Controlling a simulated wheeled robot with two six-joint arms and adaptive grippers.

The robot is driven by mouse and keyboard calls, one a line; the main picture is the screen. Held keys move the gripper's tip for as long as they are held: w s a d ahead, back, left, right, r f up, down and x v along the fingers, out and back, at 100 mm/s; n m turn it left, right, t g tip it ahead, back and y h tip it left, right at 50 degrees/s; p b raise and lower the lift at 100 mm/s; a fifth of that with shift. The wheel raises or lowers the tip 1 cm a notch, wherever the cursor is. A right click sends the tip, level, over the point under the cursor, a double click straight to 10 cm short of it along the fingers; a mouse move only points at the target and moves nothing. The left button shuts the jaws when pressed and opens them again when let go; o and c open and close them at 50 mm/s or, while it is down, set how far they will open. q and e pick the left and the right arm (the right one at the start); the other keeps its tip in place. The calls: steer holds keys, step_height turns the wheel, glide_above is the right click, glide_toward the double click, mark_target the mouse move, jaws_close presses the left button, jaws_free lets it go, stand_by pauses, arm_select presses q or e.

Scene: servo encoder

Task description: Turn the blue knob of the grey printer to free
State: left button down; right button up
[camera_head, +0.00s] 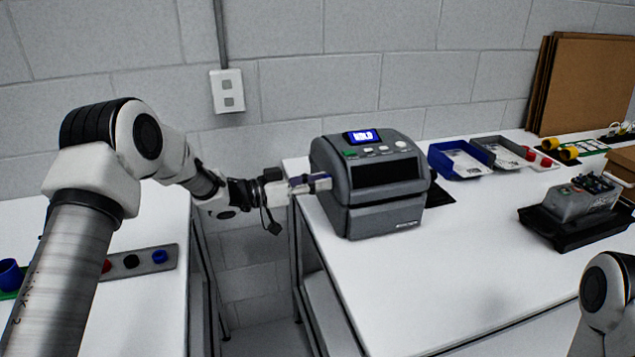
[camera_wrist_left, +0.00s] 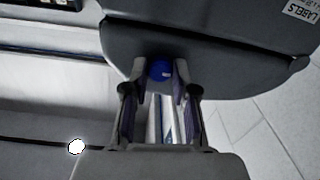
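The grey printer (camera_head: 372,185) stands on the white table, and its lit display (camera_head: 363,136) appears to read "HOLD". The blue knob (camera_wrist_left: 160,70) is on the printer's side and shows in the left wrist view. My left gripper (camera_head: 326,182) reaches the printer's left side from the left. In the left wrist view its two fingertips (camera_wrist_left: 160,74) lie on either side of the knob, very close to it. I cannot tell whether they touch it. In the head view the gripper hides the knob. My right gripper is out of view.
A blue tray (camera_head: 458,160) and a dark tray (camera_head: 499,153) lie right of the printer. A grey device (camera_head: 580,199) sits on a black base farther right. A gap separates this table from the left table, which holds a grey strip (camera_head: 141,262) with coloured round parts.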

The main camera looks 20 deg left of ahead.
arm_select(q)
steer(key=shift+f+m+b, duration=0.15)
steer(key=shift+m+b, duration=5.35)
steer(key=shift+m, duration=1.6)
steer(key=c, duration=0.9)
jaws_free()
steer(key=shift+w, duration=0.1)
